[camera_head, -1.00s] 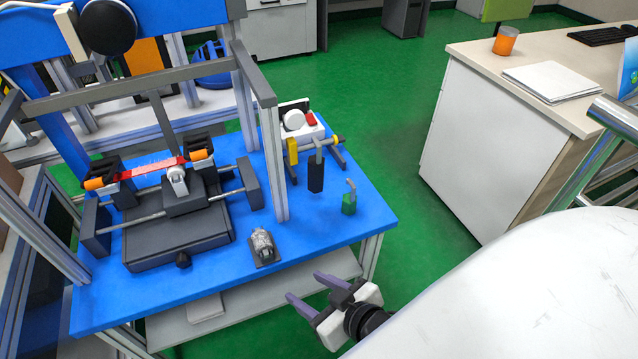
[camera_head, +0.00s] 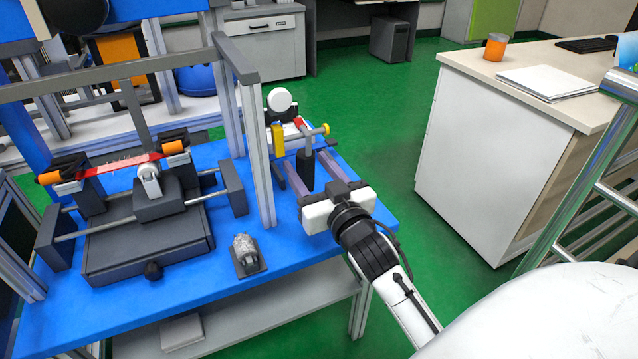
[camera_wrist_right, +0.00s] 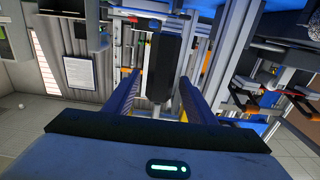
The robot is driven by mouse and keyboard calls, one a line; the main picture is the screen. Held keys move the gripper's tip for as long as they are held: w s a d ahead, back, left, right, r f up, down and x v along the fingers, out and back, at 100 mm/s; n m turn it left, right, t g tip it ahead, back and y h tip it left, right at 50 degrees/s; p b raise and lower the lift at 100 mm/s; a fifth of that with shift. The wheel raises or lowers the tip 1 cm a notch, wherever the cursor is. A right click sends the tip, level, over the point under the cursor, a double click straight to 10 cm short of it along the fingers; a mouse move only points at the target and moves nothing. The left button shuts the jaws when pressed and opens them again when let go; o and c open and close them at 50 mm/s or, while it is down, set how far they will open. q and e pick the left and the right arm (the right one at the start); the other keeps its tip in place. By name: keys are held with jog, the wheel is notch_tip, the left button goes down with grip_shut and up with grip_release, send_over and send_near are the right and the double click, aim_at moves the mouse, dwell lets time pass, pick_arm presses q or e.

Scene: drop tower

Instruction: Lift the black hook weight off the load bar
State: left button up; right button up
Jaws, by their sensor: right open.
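The black hook weight (camera_head: 305,168) hangs upright below the load bar (camera_head: 312,131) near the right side of the blue table. My right gripper (camera_head: 302,158) is open, with one purple finger on each side of the weight. In the right wrist view the dark block of the weight (camera_wrist_right: 161,62) stands ahead, between the lines of the two fingers (camera_wrist_right: 153,95). I see no clear contact between fingers and weight. The hook at the top is hard to make out. My left gripper is out of view.
The blue table (camera_head: 300,248) carries a dark rig with a red strip (camera_head: 118,165) at left. A grey upright post (camera_head: 258,150) stands just left of the gripper. A small grey clamp-like piece (camera_head: 247,255) lies in front. A beige counter (camera_head: 460,150) stands at right.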

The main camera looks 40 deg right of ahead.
aim_at(309, 150)
jog(key=shift+x, duration=1.2)
grip_shut()
jog(key=shift+r, duration=0.25)
jog(key=shift+r+p, duration=0.9)
jog(key=shift+p, duration=0.2)
jog(key=shift+r, duration=0.15)
jog(key=shift+r+p, duration=0.95)
jog(key=shift+p, duration=0.2)
